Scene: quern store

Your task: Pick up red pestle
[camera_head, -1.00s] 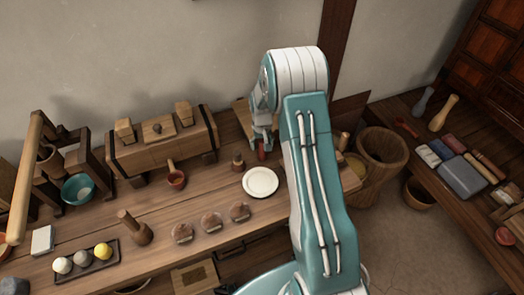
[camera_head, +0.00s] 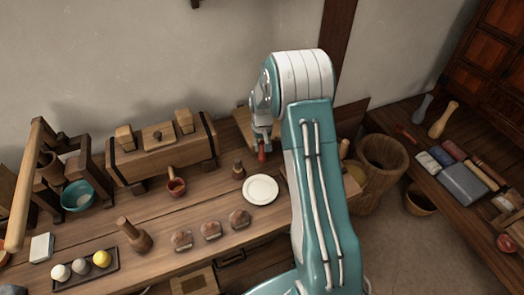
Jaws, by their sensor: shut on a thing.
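The red pestle (camera_head: 262,153) is a small red piece at the tip of my gripper (camera_head: 262,143), above the workbench behind the white plate. My gripper points down and is shut on the pestle. Only the pestle's lower part shows; my gripper and arm hide the rest. I cannot tell how far its lower end is from the bench.
A white plate (camera_head: 261,189) lies just in front of the pestle. A long wooden box (camera_head: 162,151) stands at the back. Several round brown things line the front.

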